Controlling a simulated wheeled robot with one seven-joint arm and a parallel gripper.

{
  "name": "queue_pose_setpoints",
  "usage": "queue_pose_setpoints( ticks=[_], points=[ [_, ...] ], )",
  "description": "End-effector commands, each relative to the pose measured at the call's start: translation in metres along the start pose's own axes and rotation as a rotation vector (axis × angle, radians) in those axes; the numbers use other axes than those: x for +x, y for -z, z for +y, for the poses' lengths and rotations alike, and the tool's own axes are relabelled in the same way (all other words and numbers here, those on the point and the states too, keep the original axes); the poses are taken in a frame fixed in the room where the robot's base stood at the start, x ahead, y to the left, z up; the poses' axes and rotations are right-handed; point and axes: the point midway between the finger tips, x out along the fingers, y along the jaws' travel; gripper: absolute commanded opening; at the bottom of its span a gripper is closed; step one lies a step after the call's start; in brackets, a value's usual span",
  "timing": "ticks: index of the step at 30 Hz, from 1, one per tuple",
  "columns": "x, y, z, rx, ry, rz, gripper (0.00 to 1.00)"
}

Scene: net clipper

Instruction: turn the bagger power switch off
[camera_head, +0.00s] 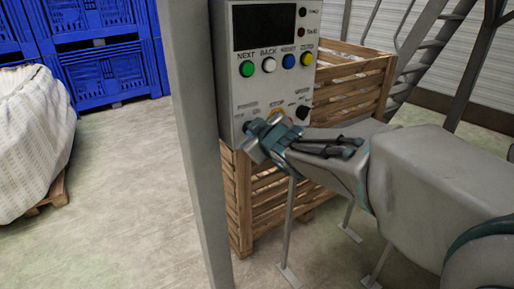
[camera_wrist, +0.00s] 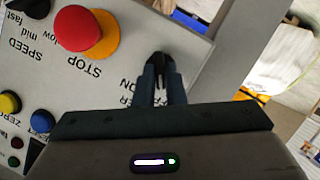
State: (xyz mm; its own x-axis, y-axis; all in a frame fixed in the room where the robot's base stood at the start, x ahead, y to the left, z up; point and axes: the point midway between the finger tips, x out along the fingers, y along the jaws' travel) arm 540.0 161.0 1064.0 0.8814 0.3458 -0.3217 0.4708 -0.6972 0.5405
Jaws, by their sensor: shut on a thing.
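The bagger control panel (camera_head: 225,75) is a grey box with a dark screen and a row of coloured buttons. My gripper (camera_head: 256,138) is at the panel's lower left corner. In the wrist view, my gripper (camera_wrist: 161,78) points at the panel face, its two fingers close together on the small black power switch (camera_wrist: 160,60). The fingers hide much of the switch and part of its lettering, so its exact setting cannot be told. In the head view the switch is hidden behind my gripper.
A red stop button (camera_wrist: 78,28) on a yellow base sits beside my gripper. A black speed knob (camera_head: 302,112) is farther along the panel. A grey post (camera_head: 190,130) stands close left of the panel, and a wooden crate (camera_head: 355,75) behind it.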

Motion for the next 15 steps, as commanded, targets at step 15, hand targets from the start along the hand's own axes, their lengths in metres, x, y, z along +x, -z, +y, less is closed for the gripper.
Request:
queue_pose_setpoints(
  ticks=[15],
  points=[
    [0.0012, -0.0030, -0.0039, -0.189, -0.078, -0.001, 0.00]
  ],
)
